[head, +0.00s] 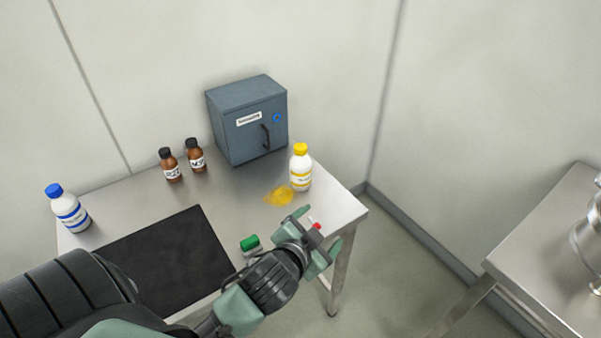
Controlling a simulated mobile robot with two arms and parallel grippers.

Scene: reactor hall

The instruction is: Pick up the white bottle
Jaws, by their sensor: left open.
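A white bottle with a yellow cap and yellow bands (301,169) stands upright at the right back of the steel table. Another white bottle with a blue cap and blue bands (69,210) stands at the left end. A green-capped item (250,243) is partly hidden behind my left gripper. My left gripper (320,230) is open over the table's right front edge, in front of the yellow-capped bottle and apart from it. A small red-tipped thing (317,226) shows between its fingers; I cannot tell whether it touches them. My right gripper is not in view.
A yellow spill (279,196) lies beside the yellow-capped bottle. A grey-blue cabinet (247,122) stands behind it. Two brown bottles (171,167) (196,156) stand left of the cabinet. A black mat (165,262) covers the front. Another steel table (552,235) is at right.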

